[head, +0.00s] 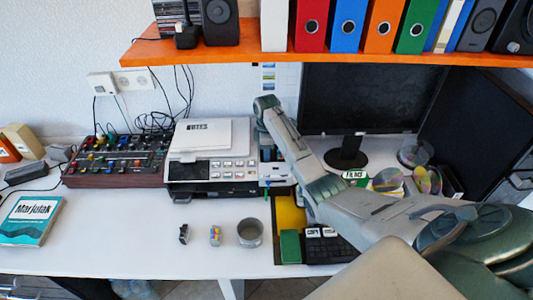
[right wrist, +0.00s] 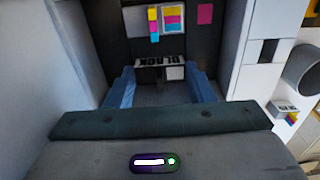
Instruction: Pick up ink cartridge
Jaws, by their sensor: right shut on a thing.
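My right gripper (right wrist: 160,72) is shut on a black ink cartridge (right wrist: 160,66) with a "BLACK" label. In the right wrist view its blue fingers sit on both sides of the cartridge, inside a dark recess with yellow, cyan and magenta marks beyond. In the head view my right arm reaches to the right side of the printer (head: 200,150), and the held cartridge is too small to make out there. A dark cartridge (head: 183,234) and a multicoloured cartridge (head: 215,236) stand on the desk. The multicoloured one also shows in the right wrist view (right wrist: 284,109). My left gripper is out of view.
A round grey tin (head: 249,233) stands right of the cartridges. A green box (head: 290,246) and keyboard (head: 330,250) lie further right. A monitor (head: 370,98) stands behind my arm. An orange shelf (head: 330,57) hangs above.

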